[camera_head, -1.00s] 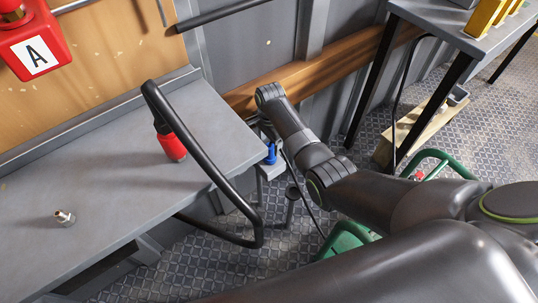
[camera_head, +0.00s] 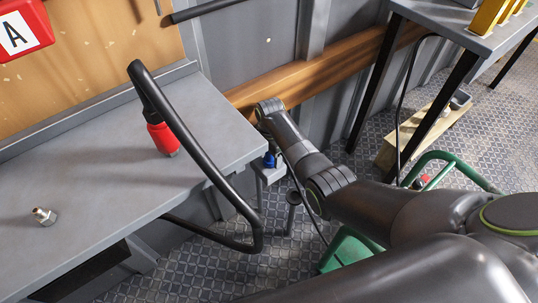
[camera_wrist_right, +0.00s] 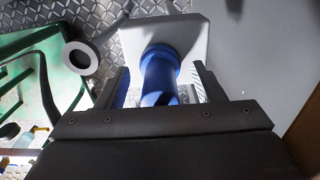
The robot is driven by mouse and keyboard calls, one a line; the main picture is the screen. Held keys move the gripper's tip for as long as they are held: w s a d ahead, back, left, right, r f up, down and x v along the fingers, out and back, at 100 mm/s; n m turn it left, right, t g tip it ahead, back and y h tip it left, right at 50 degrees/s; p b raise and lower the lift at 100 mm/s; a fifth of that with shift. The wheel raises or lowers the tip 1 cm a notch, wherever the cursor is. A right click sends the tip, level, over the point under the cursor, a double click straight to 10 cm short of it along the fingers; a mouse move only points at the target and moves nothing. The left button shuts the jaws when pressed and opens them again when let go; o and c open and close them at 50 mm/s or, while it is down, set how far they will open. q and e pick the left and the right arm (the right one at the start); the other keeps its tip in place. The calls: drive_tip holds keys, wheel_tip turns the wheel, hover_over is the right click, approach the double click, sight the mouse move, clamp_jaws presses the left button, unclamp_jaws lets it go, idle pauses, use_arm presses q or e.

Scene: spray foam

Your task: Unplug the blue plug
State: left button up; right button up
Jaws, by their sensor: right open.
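The blue plug (camera_head: 269,160) sits at a small grey bracket (camera_head: 272,174) by the right end of the grey workbench. In the right wrist view the blue plug (camera_wrist_right: 159,75) stands against a pale square plate (camera_wrist_right: 190,38). My right gripper (camera_wrist_right: 160,85) is open, with one finger on each side of the plug. Contact between the fingers and the plug cannot be told. In the head view my right arm reaches in from the lower right and its gripper is mostly hidden by the wrist (camera_head: 270,108). My left gripper is not in view.
The grey workbench (camera_head: 110,160) holds a black hose with a red end (camera_head: 163,138) and a small metal fitting (camera_head: 44,216). A green frame (camera_head: 350,247) stands on the floor under my arm. A second table (camera_head: 450,30) is at the upper right.

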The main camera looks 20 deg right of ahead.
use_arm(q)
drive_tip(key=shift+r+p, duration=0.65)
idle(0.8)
